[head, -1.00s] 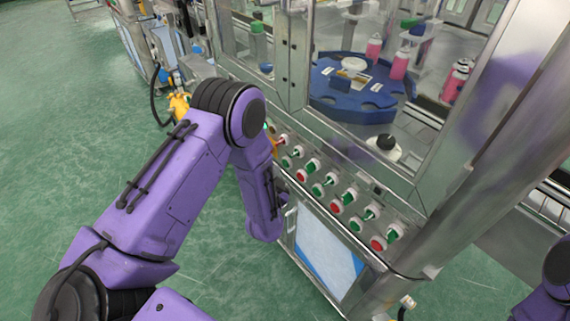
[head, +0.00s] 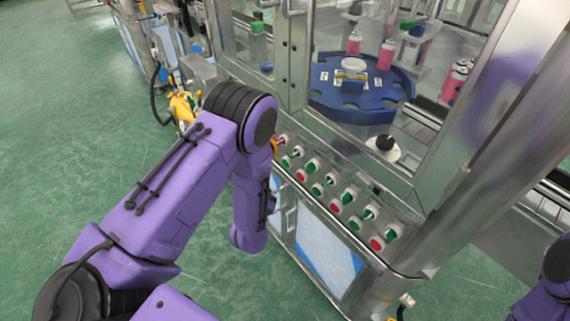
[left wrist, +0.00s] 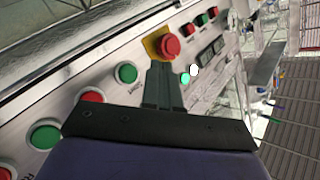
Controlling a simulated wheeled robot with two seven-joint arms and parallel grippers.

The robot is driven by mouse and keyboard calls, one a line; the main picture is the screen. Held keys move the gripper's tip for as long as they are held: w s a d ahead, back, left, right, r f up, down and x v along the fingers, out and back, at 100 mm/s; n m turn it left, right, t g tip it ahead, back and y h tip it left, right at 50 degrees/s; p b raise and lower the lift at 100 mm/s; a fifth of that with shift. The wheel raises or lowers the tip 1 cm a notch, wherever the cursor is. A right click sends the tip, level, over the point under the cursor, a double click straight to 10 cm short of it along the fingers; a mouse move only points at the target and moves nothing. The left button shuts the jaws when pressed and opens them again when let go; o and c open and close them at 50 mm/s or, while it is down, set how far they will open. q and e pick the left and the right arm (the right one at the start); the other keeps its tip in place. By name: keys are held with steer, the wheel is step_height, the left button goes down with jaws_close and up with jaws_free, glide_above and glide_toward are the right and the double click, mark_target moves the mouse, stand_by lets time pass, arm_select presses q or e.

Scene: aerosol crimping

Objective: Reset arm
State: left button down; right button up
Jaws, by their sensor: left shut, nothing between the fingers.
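My left arm, purple with black joints, reaches in the head view from the lower left to the front of the machine, its forearm hanging down beside the control panel (head: 337,197). My left gripper is hidden there behind the arm. In the left wrist view my left gripper (left wrist: 162,72) is shut, with nothing between its dark fingers. Its tips appear just below a red emergency-stop button (left wrist: 171,46) on a yellow plate; I cannot tell whether they touch it. Green and red buttons (left wrist: 127,73) line the panel around it. Of my right arm only a purple part shows at the head view's right edge; its gripper is out of view.
Behind the glass, a blue turntable (head: 345,101) stands among pink cans (head: 385,54). A metal post (head: 485,120) rises at the right. A cabinet with a pale window (head: 326,248) is under the panel. The green floor (head: 75,130) at the left is open.

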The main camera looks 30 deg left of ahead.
stand_by(0.4)
arm_select(q)
steer(key=s+d+f+n+g+h, duration=0.1)
steer(key=s+f+n+g, duration=0.3)
steer(key=s, duration=1)
steer(key=s+f+n+g+h, duration=0.2)
steer(key=s+f+n+g, duration=0.3)
steer(key=s+f, duration=0.5)
steer(key=s+g, duration=0.2)
steer(key=s, duration=0.2)
steer(key=shift+d+n+g, duration=0.3)
steer(key=shift+d+g, duration=0.1)
stand_by(4.4)
